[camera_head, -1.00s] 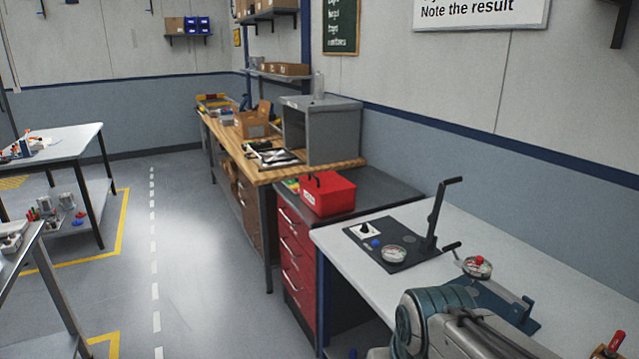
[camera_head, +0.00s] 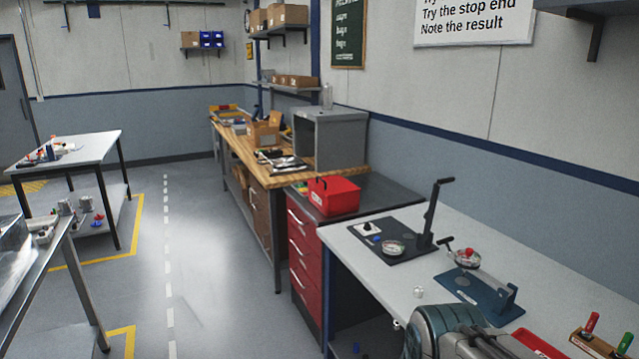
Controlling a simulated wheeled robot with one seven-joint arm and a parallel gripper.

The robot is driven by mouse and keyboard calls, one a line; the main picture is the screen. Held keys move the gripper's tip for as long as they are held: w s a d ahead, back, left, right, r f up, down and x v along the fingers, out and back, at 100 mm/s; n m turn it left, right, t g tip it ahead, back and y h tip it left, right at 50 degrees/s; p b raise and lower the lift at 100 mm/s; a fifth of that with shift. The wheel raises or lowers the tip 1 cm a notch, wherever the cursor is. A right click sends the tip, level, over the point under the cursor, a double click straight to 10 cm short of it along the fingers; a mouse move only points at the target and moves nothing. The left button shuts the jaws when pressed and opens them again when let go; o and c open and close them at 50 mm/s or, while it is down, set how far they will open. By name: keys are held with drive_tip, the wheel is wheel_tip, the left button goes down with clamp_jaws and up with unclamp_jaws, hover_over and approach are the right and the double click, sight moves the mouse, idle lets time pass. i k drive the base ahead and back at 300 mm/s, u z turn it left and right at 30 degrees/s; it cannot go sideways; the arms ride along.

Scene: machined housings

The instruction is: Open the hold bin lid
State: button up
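The red box (camera_head: 333,196) with a dark handle stands on the dark top of the red drawer cabinet; its lid looks closed. Its label is too small to read, so I cannot tell if it is the hold bin. A grey box-shaped unit (camera_head: 328,138) stands on the wooden bench behind it. My arm shows at the bottom right, over the light workbench. My gripper is not in view.
The light workbench (camera_head: 345,243) carries a dark plate with an upright lever (camera_head: 432,215), a blue fixture (camera_head: 480,295) and a red-knobbed dial (camera_head: 466,257). The floor (camera_head: 220,280) to the left is clear. A metal table (camera_head: 75,270) stands at the left edge.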

sight(331, 186)
drive_tip(key=u, duration=1.2)
drive_tip(key=i, duration=1.9)
drive_tip(key=z, duration=0.45)
drive_tip(key=i, duration=1)
drive_tip(key=z, duration=1.45)
drive_tip(key=i, duration=0.4)
drive_tip(key=z, duration=0.35)
